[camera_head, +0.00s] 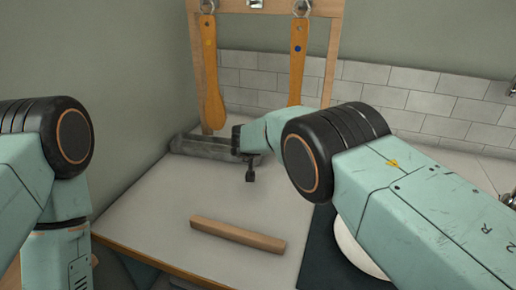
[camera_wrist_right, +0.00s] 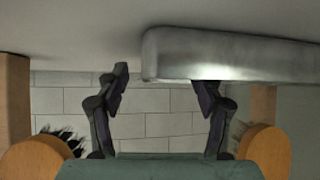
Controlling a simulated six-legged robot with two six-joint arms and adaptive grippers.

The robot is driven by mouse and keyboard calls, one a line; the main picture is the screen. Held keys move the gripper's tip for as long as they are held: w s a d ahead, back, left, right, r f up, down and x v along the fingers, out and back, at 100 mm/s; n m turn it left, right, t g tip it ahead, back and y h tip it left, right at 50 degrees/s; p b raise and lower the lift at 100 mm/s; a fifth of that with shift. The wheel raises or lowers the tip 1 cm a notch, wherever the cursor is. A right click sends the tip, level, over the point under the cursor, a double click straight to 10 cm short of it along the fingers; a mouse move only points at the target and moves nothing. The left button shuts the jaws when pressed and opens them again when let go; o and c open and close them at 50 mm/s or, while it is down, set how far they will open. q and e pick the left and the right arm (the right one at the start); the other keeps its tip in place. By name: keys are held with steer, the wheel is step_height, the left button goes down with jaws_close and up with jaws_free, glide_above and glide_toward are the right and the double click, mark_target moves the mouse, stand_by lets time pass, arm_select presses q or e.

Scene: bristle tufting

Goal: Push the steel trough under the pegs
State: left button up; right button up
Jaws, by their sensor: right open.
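The steel trough (camera_head: 203,149) is a long grey box lying on the table below the left hanging brush (camera_head: 208,75). In the right wrist view the trough (camera_wrist_right: 235,55) fills the upper right. My right gripper (camera_head: 249,165) is at the trough's right end in the head view. In the wrist view its fingers (camera_wrist_right: 162,82) are spread and hold nothing. One fingertip overlaps the trough's edge; I cannot tell whether it touches. The pegs (camera_head: 302,8) are at the top of a wooden frame, with two orange brushes hanging from them. My left gripper is out of view.
A wooden bar (camera_head: 237,235) lies on the pale table (camera_head: 150,215) nearer to me. A dark mat with a white round object (camera_head: 357,255) is partly behind my right arm. The wooden frame (camera_head: 332,50) stands by the tiled wall (camera_head: 395,95). The table's left front is clear.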

steer(key=shift+w+a+f, duration=0.1)
steer(key=shift+w+f, duration=0.1)
steer(key=shift+f, duration=0.1)
steer(key=shift+c, duration=0.7)
steer(key=shift+s+r, duration=0.15)
steer(key=shift+r, duration=0.1)
steer(key=c, duration=0.5)
steer(key=shift+f, duration=0.2)
steer(key=c, duration=0.4)
steer(key=shift+r, duration=0.15)
jaws_close()
